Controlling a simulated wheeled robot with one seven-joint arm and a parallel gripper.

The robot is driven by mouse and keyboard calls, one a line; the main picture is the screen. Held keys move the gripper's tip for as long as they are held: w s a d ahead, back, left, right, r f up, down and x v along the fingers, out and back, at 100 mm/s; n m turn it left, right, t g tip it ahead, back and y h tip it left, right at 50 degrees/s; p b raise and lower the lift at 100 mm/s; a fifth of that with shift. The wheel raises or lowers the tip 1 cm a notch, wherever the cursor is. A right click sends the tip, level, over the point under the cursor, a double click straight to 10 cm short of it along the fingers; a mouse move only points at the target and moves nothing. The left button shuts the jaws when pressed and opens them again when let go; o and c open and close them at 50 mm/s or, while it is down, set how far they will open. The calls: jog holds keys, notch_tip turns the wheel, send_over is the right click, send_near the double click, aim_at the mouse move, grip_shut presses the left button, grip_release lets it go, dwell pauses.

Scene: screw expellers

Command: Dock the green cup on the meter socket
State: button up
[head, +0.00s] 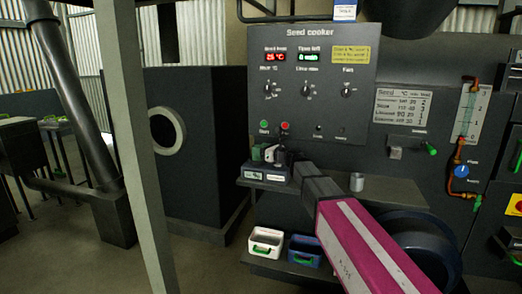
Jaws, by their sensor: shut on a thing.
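The green cup (258,152) is a small green shape above the dark block with two white labels (265,172) at the left end of the shelf. A small whitish piece (270,154) shows just right of it. My gripper (274,156) reaches this spot from the lower right and is shut, apparently on the green cup. The contact is too small and dark to make out. The meter socket cannot be told apart clearly; it may be part of the labelled block. Whether the cup touches the block cannot be told.
A grey metal cup (356,182) stands on the shelf (385,190) right of my arm. Below are a white bin (266,242) and a blue bin (304,251) with green handles. The Seed cooker panel (312,80) rises behind my gripper. A slanted post (139,150) stands left.

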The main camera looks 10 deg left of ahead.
jog(key=shift+f, duration=0.45)
jog(key=o, duration=0.7)
jog(key=shift+v, duration=5.5)
